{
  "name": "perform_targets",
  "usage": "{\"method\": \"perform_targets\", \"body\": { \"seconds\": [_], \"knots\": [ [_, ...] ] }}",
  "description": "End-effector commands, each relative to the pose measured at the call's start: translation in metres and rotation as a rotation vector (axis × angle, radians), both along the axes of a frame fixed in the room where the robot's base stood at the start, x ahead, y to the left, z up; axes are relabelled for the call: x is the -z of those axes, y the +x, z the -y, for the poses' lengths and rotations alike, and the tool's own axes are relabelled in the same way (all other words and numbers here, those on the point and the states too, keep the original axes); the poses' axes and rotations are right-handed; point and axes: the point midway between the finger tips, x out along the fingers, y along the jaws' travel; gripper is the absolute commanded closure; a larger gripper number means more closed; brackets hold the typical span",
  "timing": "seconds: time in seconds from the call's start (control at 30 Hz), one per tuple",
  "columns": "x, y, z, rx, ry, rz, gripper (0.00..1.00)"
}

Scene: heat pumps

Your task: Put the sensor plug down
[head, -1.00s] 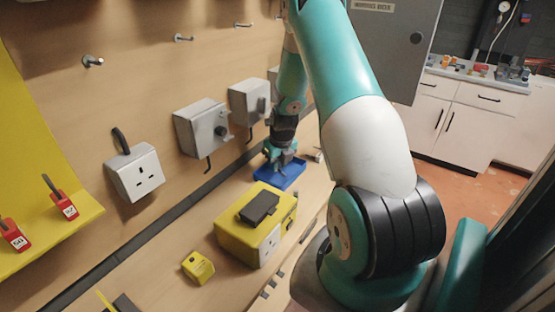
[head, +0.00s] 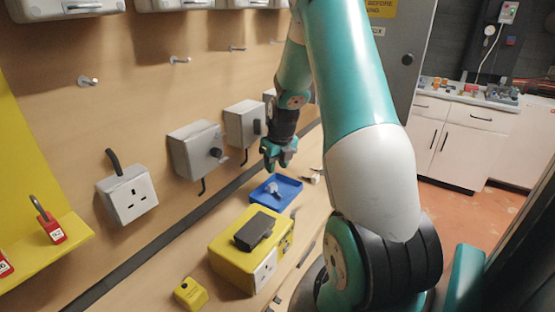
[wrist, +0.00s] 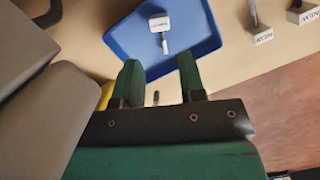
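The sensor plug, a small pale piece with a grey stem (head: 273,189), lies in the blue tray (head: 290,200) on the bench. In the wrist view the plug (wrist: 159,23) lies near the far side of the tray (wrist: 203,40), apart from my fingers. My gripper (head: 279,161) is above the tray in the head view. In the wrist view my gripper (wrist: 158,68) shows two green fingers spread apart with nothing between them.
A yellow box (head: 226,262) with a dark block on top and a small yellow block (head: 190,293) stand nearer on the bench. Grey boxes (head: 193,150) and a socket (head: 129,194) are on the wall at left. Small labelled pieces (wrist: 263,36) lie right of the tray.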

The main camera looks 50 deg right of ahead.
Motion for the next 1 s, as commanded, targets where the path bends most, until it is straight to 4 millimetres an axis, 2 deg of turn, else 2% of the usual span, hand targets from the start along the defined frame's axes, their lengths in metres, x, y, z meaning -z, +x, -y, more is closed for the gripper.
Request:
{"method": "perform_targets", "body": {
  "seconds": [0.1,0.3,1.0],
  "knots": [
    [-0.018,-0.003,-0.001,0.000,-0.002,0.003,0.63],
    [-0.032,-0.007,-0.002,0.001,0.001,-0.001,0.63],
    [-0.032,-0.007,-0.002,0.001,0.001,-0.001,0.63]
  ]
}}
